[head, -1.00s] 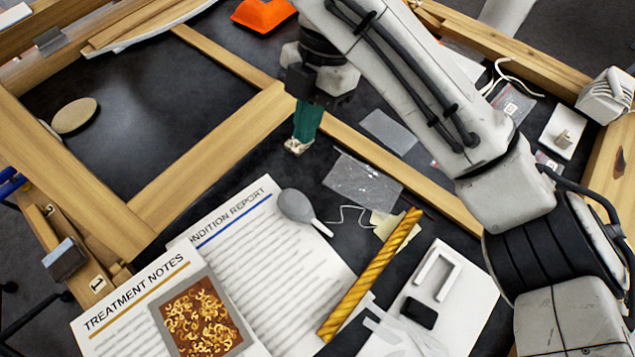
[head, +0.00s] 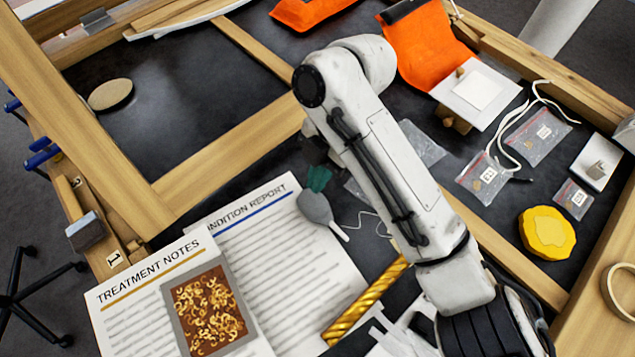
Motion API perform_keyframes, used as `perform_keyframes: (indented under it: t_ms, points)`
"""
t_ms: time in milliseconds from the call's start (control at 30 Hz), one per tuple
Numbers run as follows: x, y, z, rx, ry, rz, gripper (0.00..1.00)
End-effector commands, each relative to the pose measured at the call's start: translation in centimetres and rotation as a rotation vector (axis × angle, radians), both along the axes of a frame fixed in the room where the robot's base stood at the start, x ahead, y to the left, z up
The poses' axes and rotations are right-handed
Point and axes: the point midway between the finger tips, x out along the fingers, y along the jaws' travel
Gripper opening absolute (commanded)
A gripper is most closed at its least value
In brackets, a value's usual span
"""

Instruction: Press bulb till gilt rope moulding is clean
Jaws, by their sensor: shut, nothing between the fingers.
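The grey bulb (head: 314,207) lies on the condition report sheet, its pale nozzle pointing down and right toward the moulding. The gilt rope moulding (head: 366,303) lies diagonally, its lower end on the paper; its upper end is hidden behind my arm. Whether dust lies on it is too small to tell. My gripper (head: 318,180) shows as a green finger part right at the bulb's rounded upper end, above or touching it; I cannot tell which. The gripper is shut with nothing in it, its tips mostly hidden by the bulb and my wrist.
Treatment notes (head: 160,290) with a tray of gilt flakes (head: 208,308) lie at lower left. Wooden frame bars (head: 230,150) cross the black table. Small bags (head: 482,178), a yellow round object (head: 547,232) and orange cloths (head: 425,45) lie right and behind. My arm covers the centre.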

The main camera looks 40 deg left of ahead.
Motion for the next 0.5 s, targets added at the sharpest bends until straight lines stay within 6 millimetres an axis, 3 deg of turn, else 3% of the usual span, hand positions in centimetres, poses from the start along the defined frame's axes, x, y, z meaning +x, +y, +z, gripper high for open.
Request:
perform_keyframes:
  t_ms: [200, 500]
  points:
    - [-0.4, -0.1, -2.2, 0.0, 0.001, 0.0, 0.0]
    - [-0.5, -0.1, -2.7, -0.001, 0.0, 0.001, 0.0]
